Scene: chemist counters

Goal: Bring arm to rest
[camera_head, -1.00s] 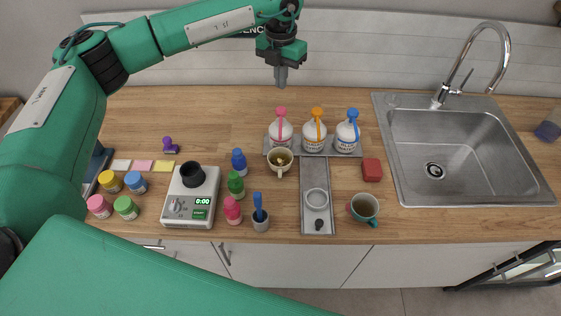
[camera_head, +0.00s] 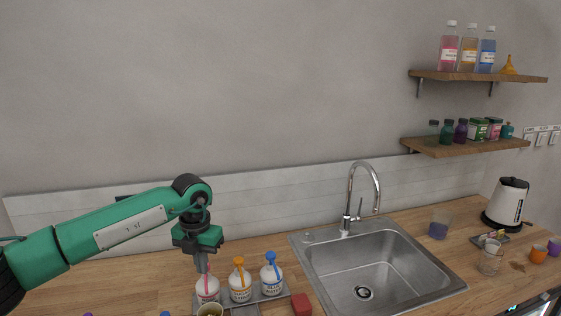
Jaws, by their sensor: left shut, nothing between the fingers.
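My left arm comes in from the left in the head view, and its green and black gripper (camera_head: 202,262) points down. It is shut with nothing between the fingers. Its fingertips are just above or behind the wash bottle with the pink nozzle (camera_head: 207,289); I cannot tell whether they touch. My right gripper is out of view.
Wash bottles with orange (camera_head: 240,285) and blue (camera_head: 271,279) nozzles stand beside the pink one on a tray. A steel sink (camera_head: 330,272) with a tall tap (camera_head: 350,200) is right of them. A kettle (camera_head: 508,205) stands far right, below wall shelves (camera_head: 470,147).

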